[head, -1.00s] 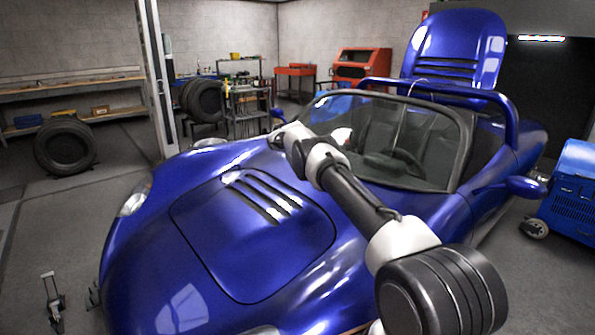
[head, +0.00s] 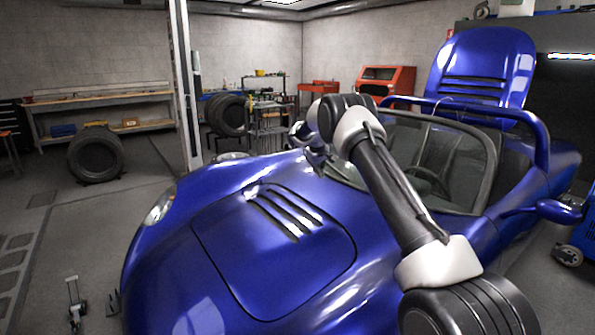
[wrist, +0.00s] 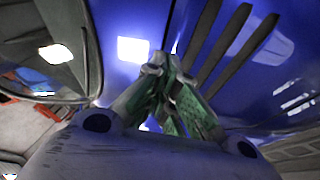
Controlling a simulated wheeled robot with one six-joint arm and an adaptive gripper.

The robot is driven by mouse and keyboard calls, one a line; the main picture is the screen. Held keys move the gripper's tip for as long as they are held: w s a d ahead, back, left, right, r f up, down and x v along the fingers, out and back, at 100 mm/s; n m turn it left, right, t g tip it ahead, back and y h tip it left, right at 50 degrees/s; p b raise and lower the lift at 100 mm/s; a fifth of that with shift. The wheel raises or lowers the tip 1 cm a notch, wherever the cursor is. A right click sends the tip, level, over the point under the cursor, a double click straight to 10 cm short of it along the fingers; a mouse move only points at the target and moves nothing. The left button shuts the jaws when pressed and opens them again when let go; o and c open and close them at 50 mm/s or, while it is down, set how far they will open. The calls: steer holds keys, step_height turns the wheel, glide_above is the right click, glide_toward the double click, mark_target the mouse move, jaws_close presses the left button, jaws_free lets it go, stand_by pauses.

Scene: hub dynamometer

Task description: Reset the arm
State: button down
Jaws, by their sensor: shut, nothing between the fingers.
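My arm (head: 385,180) reaches up from the bottom right of the head view, its upper joint in front of the car's windshield. My gripper (wrist: 167,78) shows in the wrist view with its greenish fingers shut and nothing between them. The blue car's vented hood lies behind the fingers there; I cannot tell the distance.
A raised blue panel (head: 487,65) stands at the car's rear. A pale post (head: 185,80) rises near the car's nose. Bare floor (head: 100,225) is at left. A blue machine (head: 585,235) stands at right.

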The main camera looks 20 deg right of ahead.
steer(key=s+a+f+m+g, duration=0.1)
steer(key=s+f+g, duration=0.4)
steer(key=s, duration=0.8)
steer(key=s+a+r+t+y, duration=0.1)
steer(key=s+r, duration=0.7)
steer(key=s, duration=0.9)
steer(key=s+a+r+m+t+y, duration=0.1)
steer(key=s+a+r, duration=0.2)
steer(key=s, duration=1.4)
steer(key=s+a+r+m+t, duration=0.1)
steer(key=s+a+r+t, duration=0.1)
steer(key=s+r, duration=1)
steer(key=shift+s+r+y, duration=0.3)
steer(key=shift+s+y, duration=0.1)
steer(key=shift+s, duration=2.5)
steer(key=shift+a, duration=0.1)
